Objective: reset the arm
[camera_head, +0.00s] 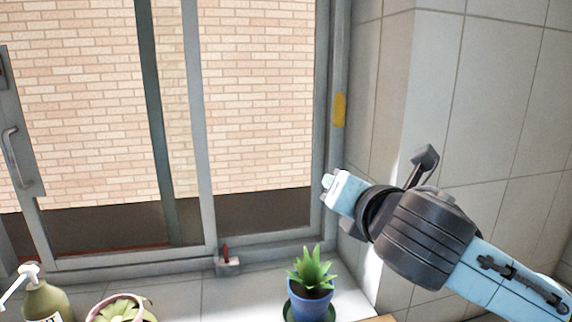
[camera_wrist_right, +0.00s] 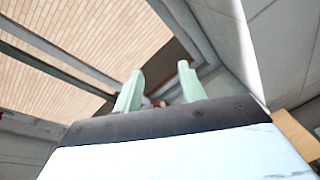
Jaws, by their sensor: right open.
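My right arm reaches in from the right in the head view, raised in front of the tiled wall and the window's right edge. My right gripper (camera_head: 328,182) is at its tip, pointing left toward the window frame. In the right wrist view, the two pale green fingers of the right gripper (camera_wrist_right: 157,88) stand apart with nothing between them. My left gripper is not in either view.
A potted plant (camera_head: 311,284) in a blue pot stands on the sill below my right gripper. A soap bottle (camera_head: 46,297) and a second plant (camera_head: 121,309) sit at the lower left. The sliding window (camera_head: 205,150) and tiled wall (camera_head: 480,110) bound the space.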

